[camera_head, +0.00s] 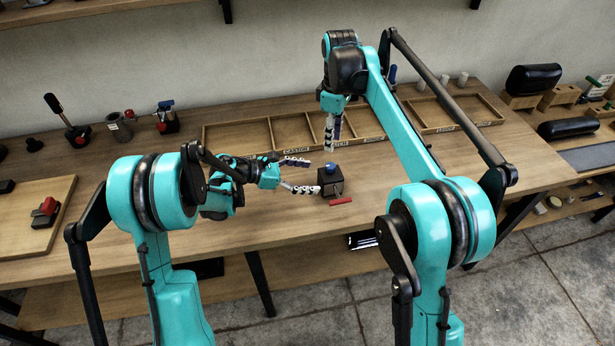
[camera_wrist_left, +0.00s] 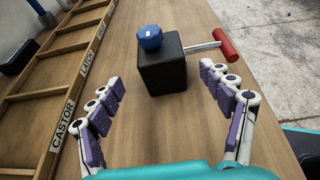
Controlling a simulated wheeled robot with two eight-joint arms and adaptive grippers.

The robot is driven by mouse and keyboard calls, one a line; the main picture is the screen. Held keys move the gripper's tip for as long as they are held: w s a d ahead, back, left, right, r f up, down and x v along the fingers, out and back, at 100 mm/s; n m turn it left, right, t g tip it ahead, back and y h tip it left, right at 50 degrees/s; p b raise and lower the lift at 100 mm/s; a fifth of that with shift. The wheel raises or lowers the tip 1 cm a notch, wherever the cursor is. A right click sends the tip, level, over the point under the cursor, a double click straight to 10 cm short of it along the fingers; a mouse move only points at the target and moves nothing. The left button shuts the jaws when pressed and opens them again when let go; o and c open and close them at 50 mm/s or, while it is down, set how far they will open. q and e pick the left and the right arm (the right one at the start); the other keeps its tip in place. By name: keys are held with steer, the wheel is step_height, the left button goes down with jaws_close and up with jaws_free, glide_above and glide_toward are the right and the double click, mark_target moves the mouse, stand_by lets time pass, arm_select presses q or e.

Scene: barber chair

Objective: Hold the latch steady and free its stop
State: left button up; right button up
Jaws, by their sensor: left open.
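The latch is a black block (camera_head: 330,183) with a faceted blue knob (camera_head: 331,168) on top. It stands on the bench; the left wrist view shows the block (camera_wrist_left: 162,70) and knob (camera_wrist_left: 150,37) too. A silver pin (camera_wrist_left: 203,46) with a red cross handle (camera_wrist_left: 226,45) sticks out of its side; the red handle (camera_head: 341,201) lies toward the bench's front. I cannot tell which part is the stop. My left gripper (camera_head: 313,176) is open and empty, its fingers pointing at the block. My right gripper (camera_head: 332,133) points down above the tray, behind the block; its finger gap is unclear.
A wooden tray (camera_head: 236,150) with labelled compartments, CASTOR and LATCH among them, lies along the back. A board (camera_head: 25,225) with a red-topped black piece (camera_head: 45,210) is at left. Black rolls (camera_head: 567,128) stand at right. Bare bench surrounds the block.

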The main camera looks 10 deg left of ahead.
mark_target(330, 180)
arm_select(q)
steer(key=shift+d+f, duration=0.35)
steer(key=x, duration=0.7)
steer(key=c, duration=1.7)
